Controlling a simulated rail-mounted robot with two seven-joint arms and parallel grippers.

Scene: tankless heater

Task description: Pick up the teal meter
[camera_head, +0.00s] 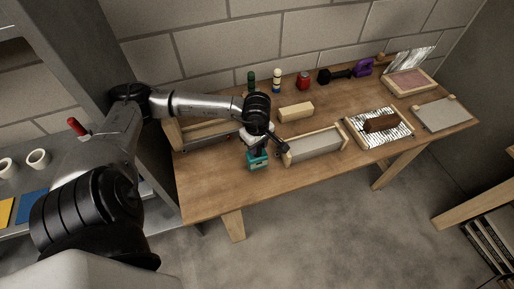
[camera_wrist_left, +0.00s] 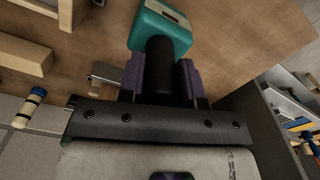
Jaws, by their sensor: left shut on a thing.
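The teal meter (camera_head: 257,161) is at the front edge of the wooden table in the head view, with a teal body below a black upper part. In the left wrist view the teal meter (camera_wrist_left: 164,27) shows its teal body at the top and its black part between the fingers. My left gripper (camera_wrist_left: 161,75) is shut on that black part, a purple finger pad on each side. It also shows in the head view (camera_head: 260,144), coming down from above. I cannot tell whether the meter touches the table. My right gripper is not in view.
A grey box with wooden ends (camera_head: 314,145) stands close to the right of the meter. A wooden block (camera_head: 296,112) lies behind. A brown brick (camera_head: 380,124) lies on foil at the right. Bottles, a red jar (camera_head: 303,80) and a purple drill (camera_head: 362,68) line the back.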

